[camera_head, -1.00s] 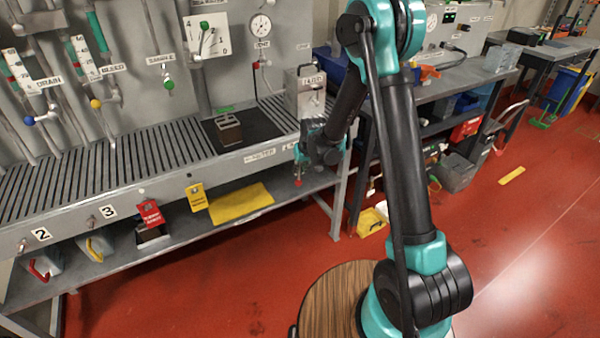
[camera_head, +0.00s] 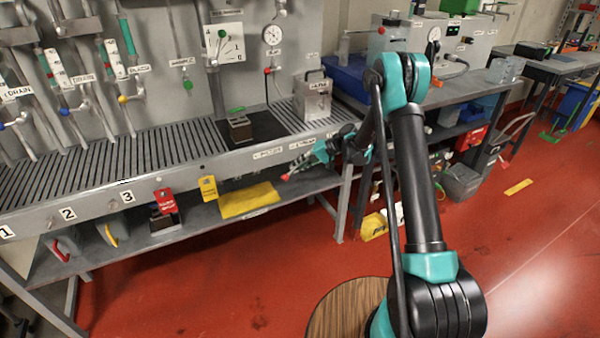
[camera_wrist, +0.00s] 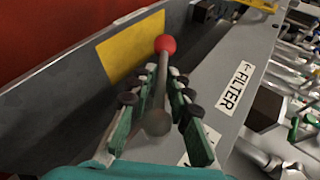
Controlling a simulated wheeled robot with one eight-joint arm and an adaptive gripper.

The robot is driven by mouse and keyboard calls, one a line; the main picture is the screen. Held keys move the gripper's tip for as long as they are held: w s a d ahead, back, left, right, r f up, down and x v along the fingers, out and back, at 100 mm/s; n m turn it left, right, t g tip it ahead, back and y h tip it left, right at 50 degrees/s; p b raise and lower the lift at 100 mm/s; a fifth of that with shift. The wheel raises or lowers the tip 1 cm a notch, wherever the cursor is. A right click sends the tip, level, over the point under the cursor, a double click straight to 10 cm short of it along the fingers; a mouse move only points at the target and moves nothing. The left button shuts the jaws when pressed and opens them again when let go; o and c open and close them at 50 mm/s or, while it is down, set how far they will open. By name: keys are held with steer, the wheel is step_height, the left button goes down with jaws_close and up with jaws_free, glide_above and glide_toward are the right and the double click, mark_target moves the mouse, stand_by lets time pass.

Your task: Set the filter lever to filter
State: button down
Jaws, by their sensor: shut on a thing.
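The filter lever (camera_wrist: 163,70) is a grey rod with a red ball knob (camera_wrist: 165,43) and a round grey pivot (camera_wrist: 157,122) at the bench's front face. My gripper (camera_wrist: 158,88) is shut on the rod, with its dark pads on both sides of it and the knob sticking out beyond. In the head view my gripper (camera_head: 304,163) is at the bench's right front, and the red knob (camera_head: 285,177) points left and down. A FILTER label (camera_wrist: 237,87) with an arrow lies beside the lever in the wrist view. A second label (camera_wrist: 203,145) is partly hidden by a finger.
The slatted bench (camera_head: 120,160) holds a dark block (camera_head: 240,128) and a metal box (camera_head: 313,97). Red (camera_head: 165,201) and yellow (camera_head: 208,188) tags hang on its front. A yellow mat (camera_head: 250,200) lies on the lower shelf. The red floor in front is mostly open.

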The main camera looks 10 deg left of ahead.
steer(key=y, duration=0.1)
steer(key=r+g+y, duration=0.1)
steer(key=m+y, duration=0.1)
steer(key=shift+s+a+r+y, duration=0.15)
steer(key=shift+a+r+y, duration=0.1)
steer(key=shift+a+y, duration=0.05)
steer(key=shift+r+m+g+y, duration=0.4)
steer(key=shift+r+g+y, duration=0.2)
steer(key=shift+y, duration=0.5)
steer(key=c, duration=1.7)
jaws_free()
steer(key=shift+o, duration=0.4)
steer(key=v, duration=1.1)
steer(key=shift+d, duration=0.45)
steer(key=shift+f, duration=0.1)
